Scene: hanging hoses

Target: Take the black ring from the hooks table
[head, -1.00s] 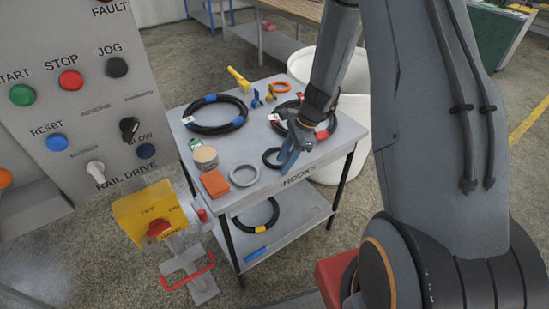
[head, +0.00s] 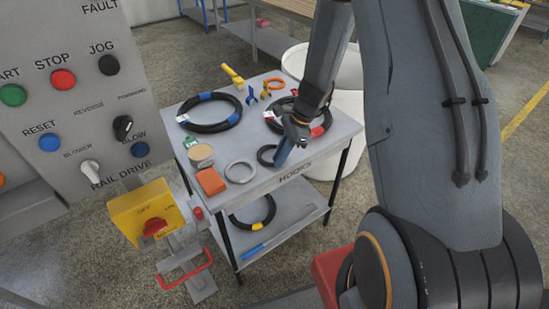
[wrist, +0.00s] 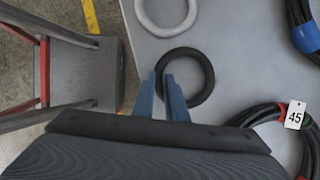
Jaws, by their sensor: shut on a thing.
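The black ring (head: 264,156) lies flat near the front edge of the hooks table (head: 262,190), right of a grey ring. In the wrist view, the black ring (wrist: 209,76) shows whole except where my fingers cover its near left rim. My gripper (head: 279,164) reaches down from above, at the ring's right side in the head view. In the wrist view my gripper's blue fingers (wrist: 160,80) are shut on that rim. The ring still appears to be at table level.
A grey ring (head: 240,180), orange block (head: 210,182) and tin (head: 201,151) stand to the left. Coiled black hoses lie behind, one with blue bands (head: 210,126), another beside my wrist with a tag (wrist: 294,115). A white bin (head: 345,140) stands behind the table.

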